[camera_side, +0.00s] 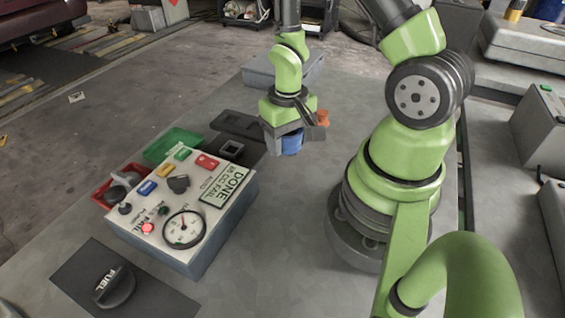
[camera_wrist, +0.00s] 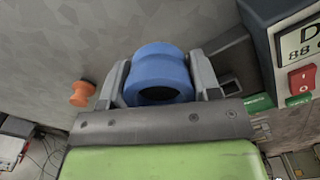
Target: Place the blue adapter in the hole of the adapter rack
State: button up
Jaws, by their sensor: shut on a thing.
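The blue adapter (camera_side: 292,143) is between my gripper's fingers (camera_side: 289,136), which are shut on it, and hangs above the grey table. In the wrist view it is a blue ring-shaped piece (camera_wrist: 158,63) with a dark opening, gripped on both sides by the fingers (camera_wrist: 160,80). A dark flat piece with a square opening (camera_side: 231,148), seemingly the adapter rack, lies left of my gripper in the side view. Its square opening (camera_wrist: 230,86) also shows right of the fingers in the wrist view. The adapter is apart from it.
An orange adapter (camera_side: 322,117) stands just right of my gripper; it also shows in the wrist view (camera_wrist: 82,94). A control box (camera_side: 190,205) with buttons and a gauge stands left. Green (camera_side: 172,145) and red (camera_side: 104,196) trays lie behind it.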

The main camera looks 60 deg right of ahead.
aim_at(287, 168)
jog(key=shift+f, duration=2.4)
jog(key=shift+f, duration=0.1)
jog(key=o, duration=0.7)
jog(key=shift+c, duration=0.2)
notch_tip(287, 168, up, 13)
jog(key=shift+w+f, duration=0.15)
jog(key=shift+f, duration=0.05)
jog(key=s+a+r+t, duration=0.2)
jog(key=a+r, duration=0.1)
jog(key=r, duration=0.3)
jog(key=s+a+r+n+t+y, duration=0.1)
jog(key=a+r+t, duration=0.1)
jog(key=r, duration=0.4)
jog(key=s+a+r+t, duration=0.2)
jog(key=a+r+t, duration=0.1)
jog(key=a+r, duration=0.1)
jog(key=shift+s+a+r+n+y, duration=0.3)
jog(key=shift+r+n+y, duration=0.1)
jog(key=shift+r, duration=0.5)
jog(key=shift+s+a+r, duration=0.15)
jog(key=shift+s, duration=0.1)
jog(key=shift+c, duration=0.2)
